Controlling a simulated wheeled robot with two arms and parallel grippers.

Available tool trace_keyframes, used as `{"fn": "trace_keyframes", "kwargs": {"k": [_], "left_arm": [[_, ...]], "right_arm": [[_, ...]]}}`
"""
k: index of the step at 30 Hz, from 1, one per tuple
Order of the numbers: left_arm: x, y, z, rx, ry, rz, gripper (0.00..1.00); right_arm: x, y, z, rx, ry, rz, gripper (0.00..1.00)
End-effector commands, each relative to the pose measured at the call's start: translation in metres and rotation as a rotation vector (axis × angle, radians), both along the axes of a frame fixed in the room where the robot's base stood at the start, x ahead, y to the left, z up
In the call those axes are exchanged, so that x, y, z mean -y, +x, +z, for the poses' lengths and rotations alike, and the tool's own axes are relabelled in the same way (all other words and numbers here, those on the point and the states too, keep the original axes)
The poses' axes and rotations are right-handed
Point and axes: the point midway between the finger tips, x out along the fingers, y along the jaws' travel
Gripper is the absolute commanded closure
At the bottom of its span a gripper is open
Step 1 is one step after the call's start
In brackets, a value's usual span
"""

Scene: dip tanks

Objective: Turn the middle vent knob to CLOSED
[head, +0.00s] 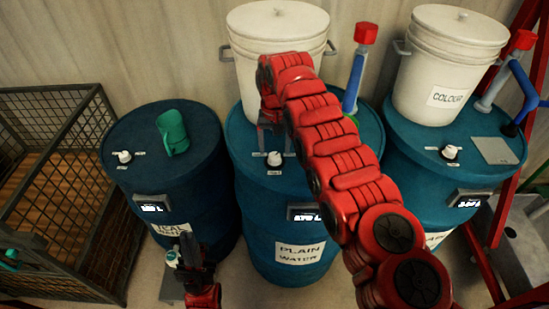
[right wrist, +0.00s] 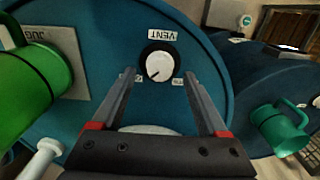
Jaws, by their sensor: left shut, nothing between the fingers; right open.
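The middle vent knob (head: 274,158) is a small white knob on the lid of the middle blue drum (head: 285,230), labelled PLAIN WATER. My left gripper (head: 187,240) is shut and empty in front of the left drum.
A white bucket (head: 278,20) stands behind my right arm, another (head: 445,70) on the right drum. A green jug (head: 172,132) is on the left drum. Another green jug (right wrist: 28,85) is close to my right gripper. A wire cage (head: 60,200) stands at left.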

Motion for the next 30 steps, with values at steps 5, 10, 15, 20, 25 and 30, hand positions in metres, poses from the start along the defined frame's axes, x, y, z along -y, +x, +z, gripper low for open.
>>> {"fn": "trace_keyframes", "kwargs": {"k": [5, 10, 15, 20, 25, 30], "left_arm": [[0.0, 0.0, 0.012, -0.001, 0.0, 0.0, 1.0], [0.0, 0.0, 0.013, -0.001, 0.0, 0.0, 1.0], [0.0, 0.0, 0.013, -0.001, 0.0, 0.0, 1.0], [0.0, 0.0, 0.013, -0.001, 0.0, 0.0, 1.0], [0.0, 0.0, 0.013, -0.001, 0.0, 0.0, 1.0], [0.0, 0.0, 0.013, -0.001, 0.0, 0.0, 1.0]], "right_arm": [[-0.001, 0.0, -0.021, -0.002, 0.002, 0.0, 0.23], [0.0, 0.0, -0.03, 0.001, 0.0, 0.0, 0.23], [0.0, 0.001, -0.031, 0.002, 0.001, 0.0, 0.23], [0.0, 0.001, -0.031, 0.002, 0.001, 0.0, 0.4], [0.0, 0.001, -0.031, 0.002, 0.001, 0.0, 0.7], [0.0, 0.001, -0.031, 0.002, 0.001, 0.0, 1.0]]}}
